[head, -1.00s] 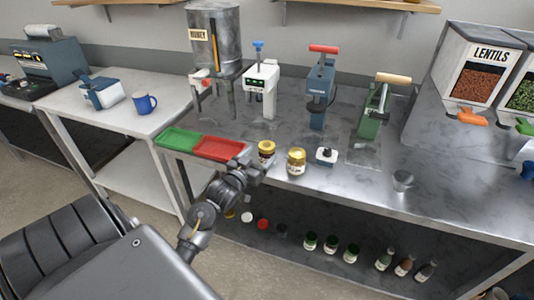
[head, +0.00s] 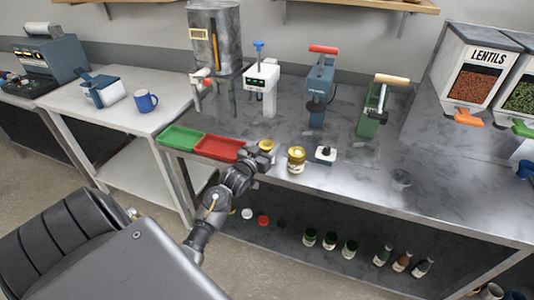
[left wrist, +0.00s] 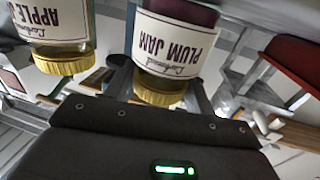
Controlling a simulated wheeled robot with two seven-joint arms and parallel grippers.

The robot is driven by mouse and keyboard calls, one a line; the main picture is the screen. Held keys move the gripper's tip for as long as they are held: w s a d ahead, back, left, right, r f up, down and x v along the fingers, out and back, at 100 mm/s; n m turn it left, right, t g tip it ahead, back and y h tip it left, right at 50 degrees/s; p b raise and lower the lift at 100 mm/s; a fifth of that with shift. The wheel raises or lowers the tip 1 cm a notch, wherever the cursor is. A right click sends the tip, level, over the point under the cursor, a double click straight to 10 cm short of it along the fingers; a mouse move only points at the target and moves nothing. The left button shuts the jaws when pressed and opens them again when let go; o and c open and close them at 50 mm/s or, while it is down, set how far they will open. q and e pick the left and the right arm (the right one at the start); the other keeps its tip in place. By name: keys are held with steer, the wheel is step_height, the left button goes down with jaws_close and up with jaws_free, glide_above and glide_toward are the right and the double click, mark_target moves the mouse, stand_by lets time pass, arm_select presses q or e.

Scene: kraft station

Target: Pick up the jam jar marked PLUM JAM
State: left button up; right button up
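The jar marked PLUM JAM (left wrist: 172,45) has a dark body, cream label and gold lid. It fills the upper middle of the left wrist view, which shows it upside down. In the head view its gold lid (head: 267,145) shows behind my left gripper (head: 261,158), which hides most of the jar. The fingers of my left gripper (left wrist: 160,95) are apart, one on each side of the jar; I cannot see clear contact. My right gripper is not in view.
A second gold-lidded jar (head: 296,160), its label starting APPLE in the left wrist view (left wrist: 55,25), stands close beside the plum jar. A red tray (head: 219,148) and a green tray (head: 182,138) lie to the left. A small white device (head: 326,155) stands to the right.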

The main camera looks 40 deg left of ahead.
arm_select(q)
steer(key=c, duration=0.7)
steer(key=shift+c, duration=0.3)
steer(key=shift+r, duration=0.15)
steer(key=shift+r, duration=0.25)
step_height(320, 180, up, 3)
steer(key=shift+f+b, duration=0.15)
steer(key=shift+b, duration=0.65)
steer(key=s+a+r, duration=0.4)
steer(key=s+r, duration=0.5)
steer(key=s, duration=0.4)
steer(key=shift+s+r+b, duration=0.25)
steer(key=shift+r+b, duration=0.05)
